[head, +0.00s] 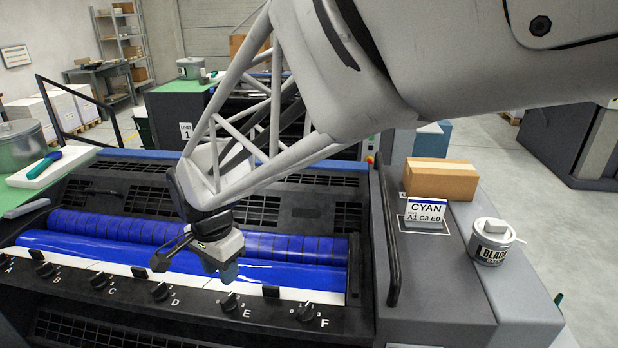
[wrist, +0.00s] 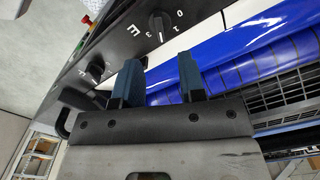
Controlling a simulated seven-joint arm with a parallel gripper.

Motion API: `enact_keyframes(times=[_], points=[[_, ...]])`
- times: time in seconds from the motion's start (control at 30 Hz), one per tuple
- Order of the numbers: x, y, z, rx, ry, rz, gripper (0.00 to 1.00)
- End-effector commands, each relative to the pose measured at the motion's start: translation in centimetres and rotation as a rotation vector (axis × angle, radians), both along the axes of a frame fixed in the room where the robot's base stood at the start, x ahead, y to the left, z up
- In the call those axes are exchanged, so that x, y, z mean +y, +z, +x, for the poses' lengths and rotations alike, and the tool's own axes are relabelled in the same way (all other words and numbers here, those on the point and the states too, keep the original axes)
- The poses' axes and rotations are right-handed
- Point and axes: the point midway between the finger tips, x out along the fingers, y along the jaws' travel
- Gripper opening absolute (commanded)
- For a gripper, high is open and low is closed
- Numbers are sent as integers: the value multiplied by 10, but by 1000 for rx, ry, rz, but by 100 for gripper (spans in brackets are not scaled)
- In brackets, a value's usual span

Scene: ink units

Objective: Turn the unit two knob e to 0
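Knob E (head: 228,301) is a black rotary knob on the front panel of the near ink unit. In the wrist view, knob E (wrist: 158,23) has small white numbers around it, with 0 at the right and 3 towards the lower left. I cannot read its setting for certain. My gripper (head: 226,270) is above and behind knob E in the head view, over the blue ink roller (head: 130,240). The wrist view shows its two blue fingers (wrist: 158,65) apart with nothing between them. The fingers do not touch the knob.
Knob F (head: 305,312) is to the right, knob D (head: 160,291) to the left. A CYAN card (head: 425,212) reading A1 C3 E0 stands right of the unit, near a cardboard box (head: 441,180) and a BLACK can (head: 491,243). A dark rail (head: 391,250) borders the rollers.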

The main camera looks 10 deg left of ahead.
Motion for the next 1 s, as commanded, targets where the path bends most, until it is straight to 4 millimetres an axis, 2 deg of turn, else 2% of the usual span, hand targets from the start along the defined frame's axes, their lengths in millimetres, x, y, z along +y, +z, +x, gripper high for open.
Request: enact_keyframes(times=[0.27,0.7,1.0], points=[[0,-16,0,0,0,-1,37],[0,-65,0,0,0,-1,37],[0,-78,0,0,0,0,37]])
